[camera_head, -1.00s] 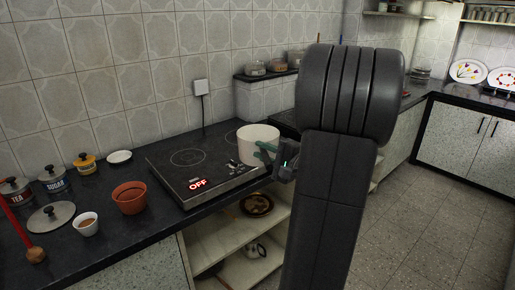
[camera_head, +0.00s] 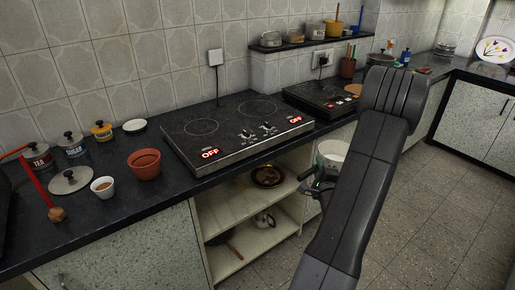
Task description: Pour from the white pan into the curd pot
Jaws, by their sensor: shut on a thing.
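The white pan (camera_head: 332,149) is in my gripper (camera_head: 319,182), held in front of the counter edge, over the floor side. The pan looks roughly upright with its mouth up; part of it is behind my arm, and I cannot make out its contents. My gripper is shut on it at its near side, partly hidden by my arm. A brown terracotta pot (camera_head: 145,168), which looks like the curd pot, stands open on the counter left of the cooktop, well apart from the pan.
A black cooktop (camera_head: 185,150) showing OFF lies between pot and pan. A small white cup (camera_head: 103,187), a lid (camera_head: 70,181), labelled jars (camera_head: 72,145) and a red-handled tool (camera_head: 42,187) stand left of the pot. Open shelves (camera_head: 225,205) are below the counter.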

